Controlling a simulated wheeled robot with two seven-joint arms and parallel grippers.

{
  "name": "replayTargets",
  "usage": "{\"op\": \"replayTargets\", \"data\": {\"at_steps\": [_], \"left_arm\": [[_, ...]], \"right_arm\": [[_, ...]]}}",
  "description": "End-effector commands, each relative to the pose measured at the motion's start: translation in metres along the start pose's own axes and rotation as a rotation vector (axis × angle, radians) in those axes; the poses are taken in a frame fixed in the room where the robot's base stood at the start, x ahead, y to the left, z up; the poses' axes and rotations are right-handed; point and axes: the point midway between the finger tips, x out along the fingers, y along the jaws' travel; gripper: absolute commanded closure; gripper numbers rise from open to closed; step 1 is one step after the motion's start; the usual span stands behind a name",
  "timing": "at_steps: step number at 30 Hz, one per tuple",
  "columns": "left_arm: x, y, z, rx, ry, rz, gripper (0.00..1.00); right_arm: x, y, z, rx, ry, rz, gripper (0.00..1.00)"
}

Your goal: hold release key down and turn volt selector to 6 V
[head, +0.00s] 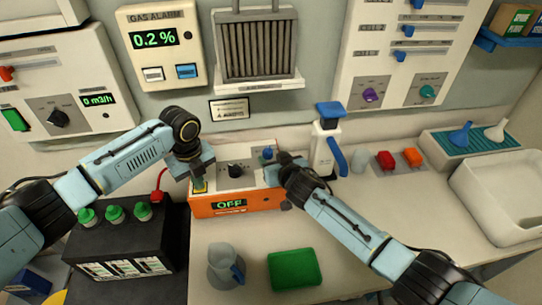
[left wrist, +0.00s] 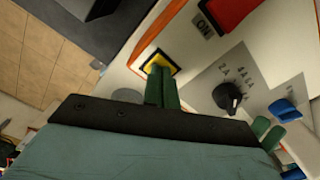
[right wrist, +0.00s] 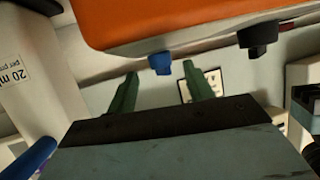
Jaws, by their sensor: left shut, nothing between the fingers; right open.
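The orange charger (head: 250,203) stands on the bench, its display reading OFF. My left gripper (head: 198,184) is shut and empty, its fingertips at the yellow key (left wrist: 160,65), apparently the release key. I cannot tell how far it is pressed. A black dial (left wrist: 228,97), with amp-like marks, sits on the top panel; it also shows in the head view (head: 236,171). A blue knob (right wrist: 161,63) stands behind it, possibly the volt selector; its marks are unreadable. My right gripper (right wrist: 160,90) is open, a finger on either side of the blue knob; contact is unclear.
A black battery (head: 125,235) with green caps stands left of the charger. A white dispenser bottle (head: 326,150) stands close to my right gripper. A red ON switch (left wrist: 228,12) is near the yellow key.

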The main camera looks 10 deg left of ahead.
Motion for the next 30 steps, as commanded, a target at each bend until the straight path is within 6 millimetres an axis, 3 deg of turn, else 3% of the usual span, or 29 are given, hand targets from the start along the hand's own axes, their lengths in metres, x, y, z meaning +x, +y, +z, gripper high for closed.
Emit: {"op": "replayTargets", "data": {"at_steps": [9,24,30], "left_arm": [[0.001,0.0,0.0,0.0,0.001,0.001,1.0],[0.001,0.0,0.0,0.0,0.001,0.001,1.0],[0.001,0.0,0.0,0.0,0.001,0.001,1.0]], "right_arm": [[0.022,0.001,-0.001,0.001,0.002,0.002,0.48],[0.027,0.0,0.0,0.001,-0.001,-0.001,0.48],[0.026,0.0,0.001,0.0,-0.001,-0.001,0.73]]}}
